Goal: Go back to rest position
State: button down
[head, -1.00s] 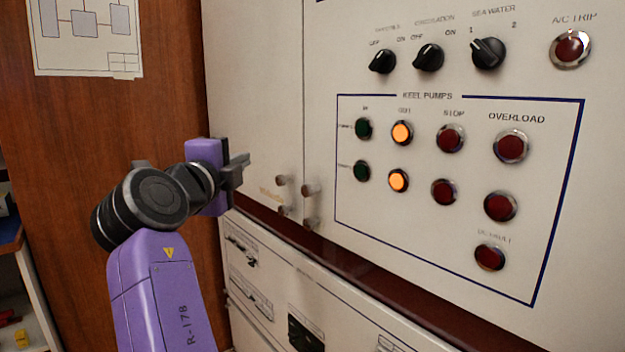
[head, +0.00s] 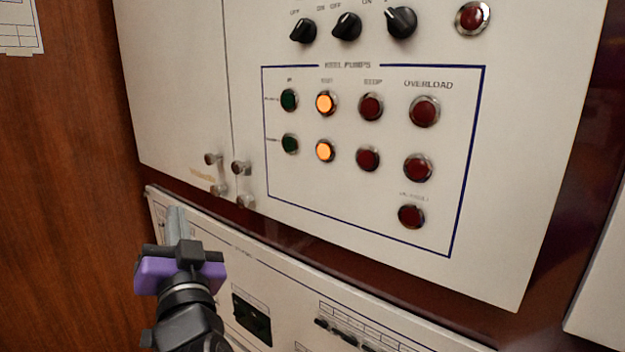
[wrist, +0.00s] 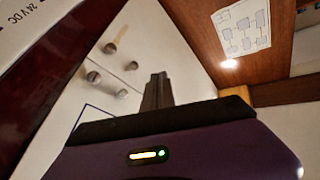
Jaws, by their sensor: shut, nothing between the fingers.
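My gripper (head: 176,222) is at the lower left of the head view, in front of the lower breaker panel (head: 262,262) and below the door knobs (head: 228,180) of the upper cabinet. Its fingers are together, with nothing between them. In the wrist view the shut fingers (wrist: 157,90) stand up before the white cabinet, apart from the knobs (wrist: 108,68), which show to their left. The purple and black gripper body fills the bottom of that view.
The upper cabinet (head: 360,228) carries a keel pumps panel with two lit orange lamps (head: 325,103), several dark red and green ones, and black rotary switches (head: 347,26) above. Breaker rows (head: 345,335) lie below. A wood wall (head: 70,150) with a paper diagram (head: 18,28) is at the left.

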jog(key=s+d+f+n, duration=0.3)
jog(key=s+d+f, duration=0.3)
jog(key=d+f, duration=0.55)
jog(key=s+d+f+n+h, duration=0.1)
jog(key=s+d+f, duration=0.5)
jog(key=s+d, duration=0.25)
jog(key=s+d+f+n+h, duration=0.1)
jog(key=s+d+f+h, duration=0.1)
jog(key=s+d+f, duration=0.5)
jog(key=s+d+f+m+g+h, duration=0.25)
jog(key=s+d, duration=0.45)
jog(key=s, duration=0.5)
jog(key=s+d+f+m+g+h, duration=0.15)
jog(key=s+d+h, duration=0.25)
jog(key=s+d, duration=0.6)
notch_tip(320, 180, up, 18)
jog(key=s+a+p, duration=0.1)
jog(key=a+p, duration=0.1)
jog(key=p, duration=1.6)
jog(key=shift+s+r+m, duration=0.15)
jog(key=shift+s+m, duration=0.05)
jog(key=shift+m, duration=0.1)
jog(key=c, duration=2.2)
grip_release()
